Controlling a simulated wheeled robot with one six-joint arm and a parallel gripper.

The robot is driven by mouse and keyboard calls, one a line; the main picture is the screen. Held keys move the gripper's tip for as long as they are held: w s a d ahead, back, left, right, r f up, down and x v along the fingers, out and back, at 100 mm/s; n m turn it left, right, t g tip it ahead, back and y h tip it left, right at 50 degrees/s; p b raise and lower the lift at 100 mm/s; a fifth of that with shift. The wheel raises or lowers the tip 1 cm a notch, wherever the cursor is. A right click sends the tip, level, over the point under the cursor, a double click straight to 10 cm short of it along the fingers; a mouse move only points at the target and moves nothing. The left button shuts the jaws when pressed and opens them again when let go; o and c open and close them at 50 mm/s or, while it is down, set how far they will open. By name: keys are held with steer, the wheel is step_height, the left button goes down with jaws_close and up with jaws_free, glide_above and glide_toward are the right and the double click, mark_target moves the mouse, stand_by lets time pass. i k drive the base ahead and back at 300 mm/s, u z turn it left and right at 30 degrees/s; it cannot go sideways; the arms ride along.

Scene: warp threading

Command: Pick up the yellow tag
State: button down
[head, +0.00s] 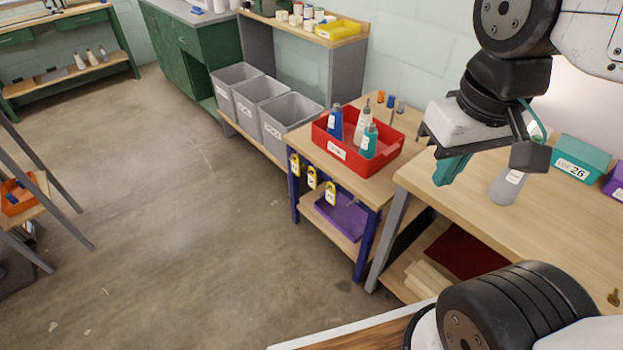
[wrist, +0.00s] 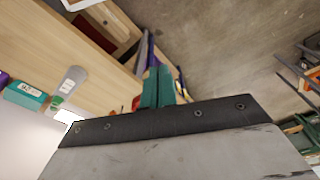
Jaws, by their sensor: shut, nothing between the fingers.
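Three yellow tags with white labels hang side by side along the front edge of the small wooden table: a left one (head: 295,165), a middle one (head: 311,177) and a right one (head: 330,193). Their label text is too small to read. My gripper (head: 450,172) is above the larger workbench, to the right of the tags and well apart from them. Its teal fingers are together and empty, and they also show in the wrist view (wrist: 158,90). I cannot make out the tags in the wrist view.
A red bin (head: 338,152) with several bottles stands on the small table. A purple tray (head: 345,218) is on its lower shelf. Grey bins (head: 290,122) line the wall. Left floor is open.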

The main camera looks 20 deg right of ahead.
mark_target(312, 179)
steer(key=k, duration=1.3)
steer(key=u, duration=0.7)
steer(key=i, duration=0.6)
steer(key=u, duration=0.95)
steer(key=i, duration=1.35)
steer(key=z, duration=1)
steer(key=i, duration=0.55)
steer(key=z, duration=0.55)
